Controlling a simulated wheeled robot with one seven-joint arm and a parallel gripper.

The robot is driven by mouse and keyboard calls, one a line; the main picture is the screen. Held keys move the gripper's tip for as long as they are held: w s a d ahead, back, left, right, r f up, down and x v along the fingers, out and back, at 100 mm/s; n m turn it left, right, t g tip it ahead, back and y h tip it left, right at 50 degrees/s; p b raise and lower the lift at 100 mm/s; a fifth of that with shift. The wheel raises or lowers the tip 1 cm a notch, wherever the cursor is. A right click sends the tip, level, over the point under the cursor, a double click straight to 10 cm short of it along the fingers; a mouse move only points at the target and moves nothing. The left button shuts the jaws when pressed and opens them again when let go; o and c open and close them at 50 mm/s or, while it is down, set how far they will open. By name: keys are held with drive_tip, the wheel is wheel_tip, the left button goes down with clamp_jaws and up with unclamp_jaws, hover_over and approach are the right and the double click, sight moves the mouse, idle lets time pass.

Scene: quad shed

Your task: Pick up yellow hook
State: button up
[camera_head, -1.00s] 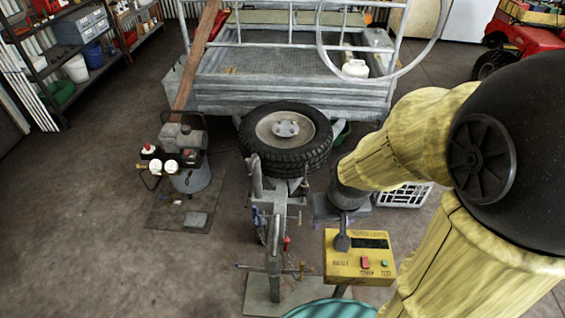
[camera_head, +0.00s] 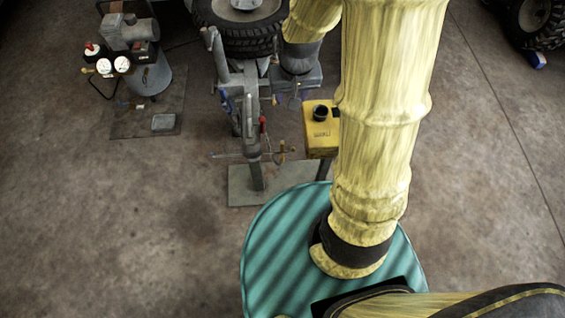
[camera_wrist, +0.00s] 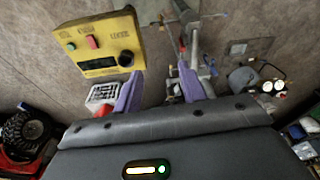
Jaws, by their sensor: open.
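A small yellow-brass piece (camera_head: 281,152) shows at the side of the grey metal stand (camera_head: 252,130) in the head view; I cannot tell for sure that it is the yellow hook. A blue piece (camera_head: 227,103) and a red piece (camera_head: 263,126) also show on the stand. My gripper (camera_wrist: 160,72) is open, its two purple-grey fingers apart with nothing visible held between them in the wrist view. In the head view it is above and right of the stand, beside the yellow control box (camera_head: 320,128). My arm hides part of that box.
A wheel (camera_head: 242,22) is behind the stand. A compressor with gauges (camera_head: 140,60) stands on the left. A white crate (camera_wrist: 102,96) shows in the wrist view. Bare concrete floor lies left and right of the stand.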

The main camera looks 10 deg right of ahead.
drive_tip(key=m+b, duration=0.1)
drive_tip(key=b, duration=1.4)
hover_over(281, 144)
drive_tip(key=s, duration=0.2)
wheel_tip(281, 144, down, 24)
drive_tip(key=shift+a+f+g, duration=0.15)
drive_tip(key=shift+g, duration=0.15)
drive_tip(key=shift+s, duration=0.1)
drive_tip(key=f+b, duration=0.1)
drive_tip(key=f, duration=0.2)
drive_tip(key=w+f+b, duration=0.1)
drive_tip(key=f+b, duration=0.1)
drive_tip(key=f, duration=0.2)
drive_tip(key=f+b, duration=0.1)
drive_tip(key=f, duration=0.3)
drive_tip(key=shift+w+f+b, duration=0.15)
drive_tip(key=shift+f+b, duration=0.1)
drive_tip(key=shift+b, duration=0.15)
drive_tip(key=shift+w+f, duration=0.1)
drive_tip(key=shift+f, duration=0.2)
